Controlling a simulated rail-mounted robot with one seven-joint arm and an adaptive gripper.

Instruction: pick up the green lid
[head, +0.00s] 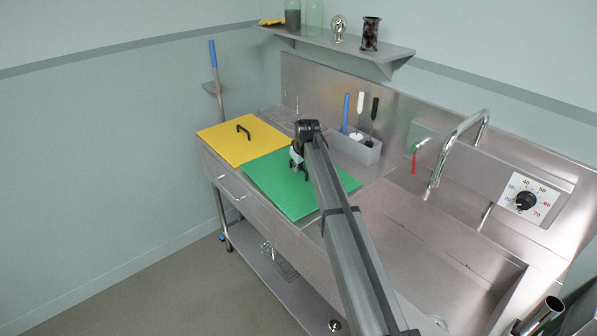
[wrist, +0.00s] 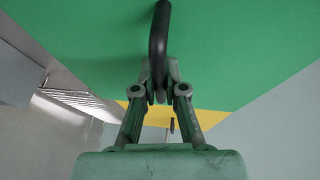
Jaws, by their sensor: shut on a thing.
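The green lid (head: 279,187) is a flat rectangular panel on the steel unit, beside the yellow lid (head: 230,144). In the wrist view the green lid (wrist: 230,40) fills the upper part. Its black arched handle (wrist: 159,40) runs down between my fingers. My gripper (wrist: 160,92) is shut on this handle. In the head view my gripper (head: 298,165) is over the lid and my arm covers part of it. The lid appears to lie level with the worktop; I cannot tell whether it is raised.
The yellow lid has its own black handle (head: 243,130). A grey holder (head: 356,148) with blue, white and black-handled tools stands behind. A curved tap (head: 457,148), red-handled valve (head: 415,160) and temperature dial (head: 526,200) are to the right. A wall shelf (head: 345,45) hangs above.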

